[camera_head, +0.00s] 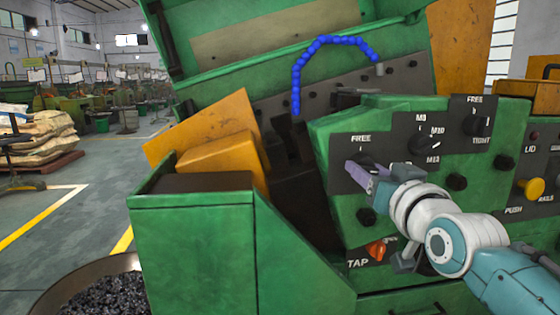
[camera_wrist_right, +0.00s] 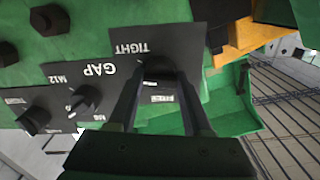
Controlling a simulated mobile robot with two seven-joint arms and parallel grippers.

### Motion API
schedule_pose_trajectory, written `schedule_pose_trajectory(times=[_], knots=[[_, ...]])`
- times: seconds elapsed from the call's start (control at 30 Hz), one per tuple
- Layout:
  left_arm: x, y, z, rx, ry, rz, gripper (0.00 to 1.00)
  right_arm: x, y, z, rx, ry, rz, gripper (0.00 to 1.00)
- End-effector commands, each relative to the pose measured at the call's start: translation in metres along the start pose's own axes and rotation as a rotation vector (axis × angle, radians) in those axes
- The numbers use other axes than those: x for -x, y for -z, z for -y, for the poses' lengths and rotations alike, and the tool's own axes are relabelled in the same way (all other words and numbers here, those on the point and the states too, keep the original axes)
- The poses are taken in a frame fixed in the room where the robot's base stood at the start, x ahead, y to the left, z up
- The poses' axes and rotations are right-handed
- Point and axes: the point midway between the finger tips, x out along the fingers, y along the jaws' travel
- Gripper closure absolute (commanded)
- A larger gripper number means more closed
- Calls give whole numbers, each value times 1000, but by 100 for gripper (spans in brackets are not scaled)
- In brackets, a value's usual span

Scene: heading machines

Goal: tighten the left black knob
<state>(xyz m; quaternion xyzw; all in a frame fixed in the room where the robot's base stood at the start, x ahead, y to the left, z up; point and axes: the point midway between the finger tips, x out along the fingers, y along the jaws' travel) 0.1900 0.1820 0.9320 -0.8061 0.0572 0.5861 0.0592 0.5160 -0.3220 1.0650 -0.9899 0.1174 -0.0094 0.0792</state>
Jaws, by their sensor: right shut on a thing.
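The left black knob (camera_head: 366,160) sits on a dark plate marked FREE on the green machine's front panel. My right gripper (camera_head: 371,181) reaches it from the lower right and covers most of it. In the right wrist view the knob (camera_wrist_right: 157,73) lies between the two fingertips of my right gripper (camera_wrist_right: 160,84), under an upside-down TIGHT label. The gripper is shut on the knob. The knob's pointer direction is hard to tell. My left gripper is not in view.
A middle knob (camera_head: 424,142) marked M8 to M12 and a right FREE/TIGHT knob (camera_head: 478,124) sit beside it. An orange switch (camera_head: 376,250) is below, and a yellow push button (camera_head: 529,189) is at the right. A green housing (camera_head: 195,240) juts out at left.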

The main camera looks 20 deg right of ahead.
Motion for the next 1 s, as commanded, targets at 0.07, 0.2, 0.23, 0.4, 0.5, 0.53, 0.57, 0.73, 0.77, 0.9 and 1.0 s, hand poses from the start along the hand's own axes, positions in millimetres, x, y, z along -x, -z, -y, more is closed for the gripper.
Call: schedule_pose_trajectory(times=[0.07, 0.2, 0.23, 0.4, 0.5, 0.53, 0.57, 0.73, 0.77, 0.9, 1.0], knots=[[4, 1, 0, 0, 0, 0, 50, 0, 1, 0, -63, -1, 1, 100], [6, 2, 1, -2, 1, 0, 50, 0, 1, 0, -165, -1, 0, 100], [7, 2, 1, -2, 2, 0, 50, 0, 1, 0, -183, -1, 0, 100], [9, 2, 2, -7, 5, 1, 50, 0, 0, 0, -271, 0, 1, 100], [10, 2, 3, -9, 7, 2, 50, 0, 0, 0, -304, 0, 1, 100], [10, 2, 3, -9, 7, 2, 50, 0, 0, 0, -312, 0, 1, 100], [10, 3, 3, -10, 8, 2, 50, 0, 0, 0, -320, 0, 0, 100], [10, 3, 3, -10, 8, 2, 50, 0, 0, 0, -344, 0, 0, 100], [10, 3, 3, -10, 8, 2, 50, 0, 0, 0, -345, 0, 0, 100], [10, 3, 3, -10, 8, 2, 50, 0, 0, 0, -348, 0, 0, 100], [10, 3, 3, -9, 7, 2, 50, 0, 0, 0, -347, 0, 0, 100]])
